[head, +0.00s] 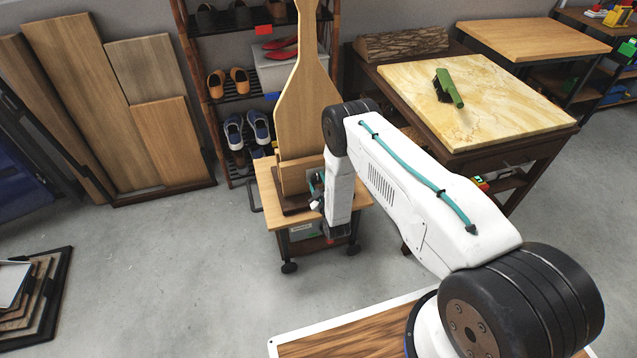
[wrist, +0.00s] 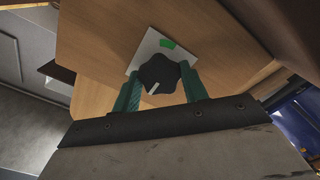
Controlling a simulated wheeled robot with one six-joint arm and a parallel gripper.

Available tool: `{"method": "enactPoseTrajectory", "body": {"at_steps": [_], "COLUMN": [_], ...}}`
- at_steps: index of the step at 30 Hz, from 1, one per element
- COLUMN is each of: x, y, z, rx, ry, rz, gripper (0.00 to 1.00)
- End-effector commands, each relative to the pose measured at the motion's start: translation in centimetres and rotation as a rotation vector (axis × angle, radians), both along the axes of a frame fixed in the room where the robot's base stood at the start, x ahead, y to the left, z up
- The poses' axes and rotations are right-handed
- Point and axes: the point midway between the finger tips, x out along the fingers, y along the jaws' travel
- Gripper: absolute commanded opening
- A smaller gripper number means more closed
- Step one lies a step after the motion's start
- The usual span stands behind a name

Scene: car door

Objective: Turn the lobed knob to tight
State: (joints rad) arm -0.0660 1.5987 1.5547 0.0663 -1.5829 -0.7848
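In the wrist view the black lobed knob (wrist: 160,73) sits on a pale square plate (wrist: 146,50) on a wooden panel. Its white pointer line faces down and slightly left. A green mark (wrist: 167,43) is on the plate above the knob, so the pointer faces away from it. My gripper (wrist: 160,80) has its two teal fingers on either side of the knob, close to its lobes. I cannot tell whether both fingers touch it. In the head view my gripper (head: 317,190) is at the wooden fixture (head: 293,175) on the small cart; the knob is not clear there.
A tall paddle-shaped wooden board (head: 305,105) stands up from the cart (head: 267,195). A shoe rack (head: 222,120) is behind it. A marble-topped table (head: 480,105) with a green brush (head: 449,88) is to the right. The floor left of the cart is clear.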

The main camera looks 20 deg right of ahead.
Motion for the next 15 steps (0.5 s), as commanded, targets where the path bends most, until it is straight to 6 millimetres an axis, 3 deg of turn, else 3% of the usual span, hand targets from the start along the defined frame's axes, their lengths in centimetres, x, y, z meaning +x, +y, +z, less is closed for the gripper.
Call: {"method": "enactPoseTrajectory", "body": {"at_steps": [15], "x": [-0.02], "y": [0.03], "z": [-0.01], "rx": [0.083], "ry": [0.001], "rz": [0.001], "gripper": [0.21]}}
